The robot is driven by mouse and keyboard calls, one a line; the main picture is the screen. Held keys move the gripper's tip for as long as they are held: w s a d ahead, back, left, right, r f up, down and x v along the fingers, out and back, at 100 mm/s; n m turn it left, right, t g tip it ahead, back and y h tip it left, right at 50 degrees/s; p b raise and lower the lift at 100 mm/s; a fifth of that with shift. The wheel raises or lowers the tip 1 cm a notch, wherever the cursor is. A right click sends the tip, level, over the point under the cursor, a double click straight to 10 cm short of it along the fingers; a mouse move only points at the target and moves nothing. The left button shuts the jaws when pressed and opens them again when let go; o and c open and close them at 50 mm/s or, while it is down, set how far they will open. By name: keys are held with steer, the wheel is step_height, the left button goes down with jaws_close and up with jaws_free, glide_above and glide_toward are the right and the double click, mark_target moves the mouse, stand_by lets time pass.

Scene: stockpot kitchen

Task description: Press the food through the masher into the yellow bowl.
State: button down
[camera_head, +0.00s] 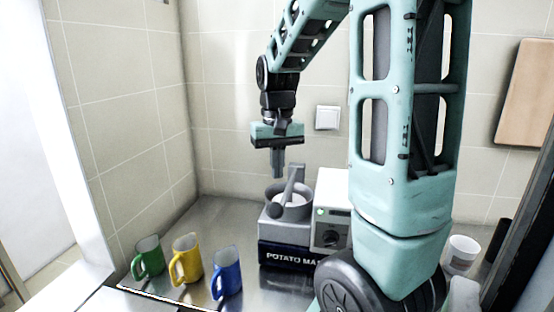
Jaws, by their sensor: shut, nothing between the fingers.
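The masher (285,256) stands on the counter. It has a dark blue front lettered "POTATO MA", the rest hidden by my arm, and a grey top. A round grey hopper (300,213) sits on top, with an upright grey lever (295,178) and a rounded grey end at its front left. Something pale shows inside the hopper, but I cannot tell if it is food. My gripper (278,175) points down just above the hopper, near the lever's left side. Its fingers are together and empty; I cannot tell whether they touch the lever. I see no yellow bowl, only a yellow mug (186,258).
A green mug (149,257) and a blue mug (228,272) flank the yellow mug near the front edge. A white appliance (333,192) stands right of the masher, partly behind my arm. A white cup (461,253) is farther right.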

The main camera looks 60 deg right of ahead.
step_height(320, 180, up, 9)
steer(key=p, duration=0.7)
steer(key=shift+r+p, duration=0.15)
steer(key=shift+p, duration=0.15)
steer(key=shift+w, duration=0.1)
stand_by(0.6)
